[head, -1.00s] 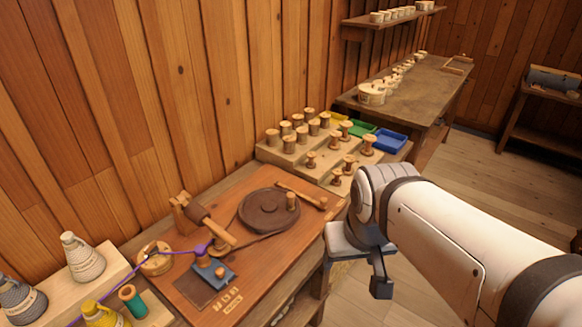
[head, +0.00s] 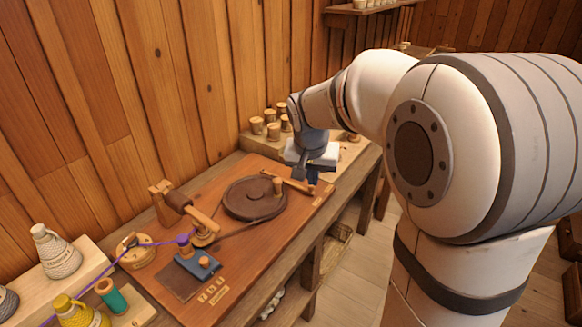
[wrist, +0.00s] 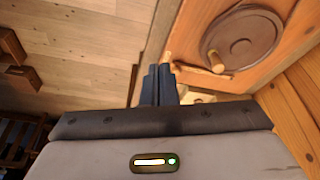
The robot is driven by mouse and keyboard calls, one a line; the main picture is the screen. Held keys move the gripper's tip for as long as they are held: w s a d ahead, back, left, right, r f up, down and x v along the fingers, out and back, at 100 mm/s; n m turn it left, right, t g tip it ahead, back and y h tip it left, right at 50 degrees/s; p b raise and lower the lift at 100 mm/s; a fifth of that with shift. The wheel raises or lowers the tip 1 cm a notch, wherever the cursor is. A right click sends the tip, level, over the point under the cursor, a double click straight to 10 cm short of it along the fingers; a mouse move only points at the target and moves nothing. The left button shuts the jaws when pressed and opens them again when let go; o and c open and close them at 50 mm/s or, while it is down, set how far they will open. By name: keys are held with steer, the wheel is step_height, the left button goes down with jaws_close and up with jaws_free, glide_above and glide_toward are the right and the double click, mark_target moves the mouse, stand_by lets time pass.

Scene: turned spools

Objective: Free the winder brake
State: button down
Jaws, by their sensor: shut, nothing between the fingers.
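The winder is a wooden board (head: 232,272) on the bench, bearing a dark round wheel (head: 240,205) with an upright peg. A light wooden lever (head: 287,182) with a knob at its end lies beside the wheel's far right edge and looks like the brake. My gripper (head: 307,179) is over the lever's right end, its fingers shut and empty. In the wrist view, my shut fingers (wrist: 160,70) point at the lever (wrist: 195,66), with the wheel (wrist: 245,36) beyond. I cannot tell whether they touch the lever.
A spindle with a wooden handle (head: 188,210) and a blue clamp block (head: 198,263) stand on the board's left, with purple yarn running to them. Yarn cones (head: 55,253) stand at left. Spools (head: 272,130) stand on the stepped rack behind my gripper. Open floor lies to the right.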

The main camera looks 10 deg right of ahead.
steer(key=w+f+m+b, duration=0.2)
steer(key=w+f, duration=0.7)
steer(key=w, duration=0.3)
steer(key=shift+a+m+h+b, duration=0.3)
steer(key=shift+a+h, duration=0.1)
steer(key=shift+a, duration=0.05)
steer(key=x, duration=0.9)
steer(key=shift+w+f+p, duration=0.2)
steer(key=shift+f+p, duration=0.1)
steer(key=shift+p, duration=0.05)
steer(key=w+d, duration=0.1)
steer(key=w+d+p, duration=0.1)
steer(key=shift+w+f, duration=0.2)
steer(key=shift+w, duration=0.15)
steer(key=shift+w+d+f, duration=0.1)
steer(key=shift+w+d, duration=0.2)
steer(key=shift+w, duration=0.05)
